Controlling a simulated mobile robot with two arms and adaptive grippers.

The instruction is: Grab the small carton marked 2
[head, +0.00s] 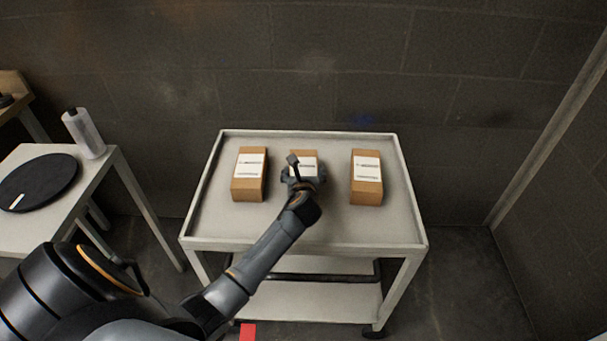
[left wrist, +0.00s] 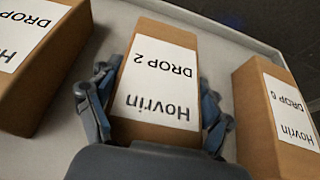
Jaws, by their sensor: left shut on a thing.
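The small carton marked 2 (left wrist: 163,72) is a brown box with a white label reading "Hovrin DROP 2", upside down in the left wrist view. It is the middle one of three cartons on the cart, and in the head view its far part (head: 304,155) shows beyond my gripper. My left gripper (head: 303,178) is shut on this carton, with one finger on each side of it in the left wrist view (left wrist: 157,92). My arm hides the carton's near part in the head view. My right gripper is not in view.
Similar cartons stand apart on either side, one left (head: 249,175) and one right (head: 367,178). All sit on a grey cart (head: 355,232) with a raised rim. A side table (head: 98,172) at left holds a black disc (head: 40,182) and a pale bottle (head: 85,133).

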